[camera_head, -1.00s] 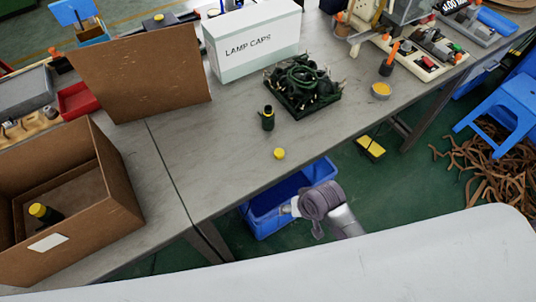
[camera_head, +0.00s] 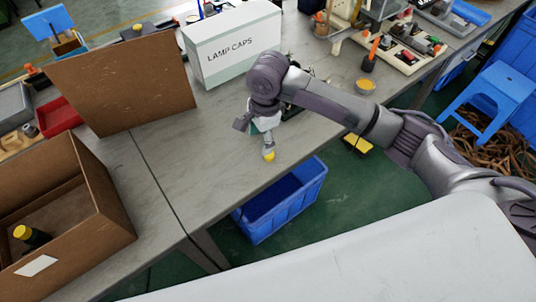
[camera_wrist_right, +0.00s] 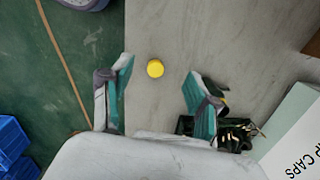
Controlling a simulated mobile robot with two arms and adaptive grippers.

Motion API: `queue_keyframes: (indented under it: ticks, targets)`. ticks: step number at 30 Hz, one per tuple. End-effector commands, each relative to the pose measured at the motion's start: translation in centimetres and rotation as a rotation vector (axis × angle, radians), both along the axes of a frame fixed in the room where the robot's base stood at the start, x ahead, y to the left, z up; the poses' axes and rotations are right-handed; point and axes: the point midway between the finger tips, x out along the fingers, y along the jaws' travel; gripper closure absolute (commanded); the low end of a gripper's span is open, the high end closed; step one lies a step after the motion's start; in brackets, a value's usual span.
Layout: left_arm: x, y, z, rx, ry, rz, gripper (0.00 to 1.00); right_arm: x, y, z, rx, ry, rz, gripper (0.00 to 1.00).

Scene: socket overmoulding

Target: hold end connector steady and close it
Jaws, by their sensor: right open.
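The yellow cap (camera_head: 268,156) lies on the grey table near its front edge. In the right wrist view the yellow cap (camera_wrist_right: 155,68) sits between the fingertips, slightly ahead of them, with clear table around it. My right gripper (camera_head: 265,138) points down over the cap, open and empty; both spread fingers show in the right wrist view. The dark connector body is hidden in both current views, behind my right arm in the head view. A dark connector with a yellow top (camera_head: 31,236) stands in the cardboard box (camera_head: 108,195). My left gripper is out of view.
The white LAMP CAPS box (camera_head: 232,45) stands at the back. A tray of dark cables (camera_wrist_right: 237,134) is beside one finger in the right wrist view. A blue bin (camera_head: 285,200) is on the floor below the table edge.

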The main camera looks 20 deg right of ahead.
Motion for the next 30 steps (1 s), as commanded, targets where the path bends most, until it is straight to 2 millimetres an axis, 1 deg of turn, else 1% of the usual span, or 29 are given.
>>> queue_keyframes:
  ticks: [1, 3, 7, 11, 19, 23, 30]
  targets:
    - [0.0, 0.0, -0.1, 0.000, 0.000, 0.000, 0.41, 0.8, -1.0, 1.1, -0.026, 0.008, -0.075, 0.39]
    - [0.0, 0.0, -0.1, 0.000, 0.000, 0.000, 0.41, 1.3, -1.9, 2.1, -0.050, 0.025, -0.171, 0.39]
    - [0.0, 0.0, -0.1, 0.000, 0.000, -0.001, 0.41, 1.8, -3.0, 3.3, -0.079, 0.044, -0.286, 0.39]
    - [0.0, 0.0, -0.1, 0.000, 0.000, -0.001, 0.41, 1.9, -3.3, 3.7, -0.087, 0.049, -0.327, 0.39]
    - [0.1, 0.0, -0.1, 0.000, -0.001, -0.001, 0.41, 1.9, -3.3, 3.6, -0.086, 0.050, -0.328, 0.39]
    - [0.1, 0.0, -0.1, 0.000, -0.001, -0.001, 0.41, 1.8, -3.3, 2.6, -0.089, 0.052, -0.327, 0.39]
    - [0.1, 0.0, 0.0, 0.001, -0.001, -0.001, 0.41, 1.8, -3.3, -2.0, -0.088, 0.052, -0.327, 0.39]
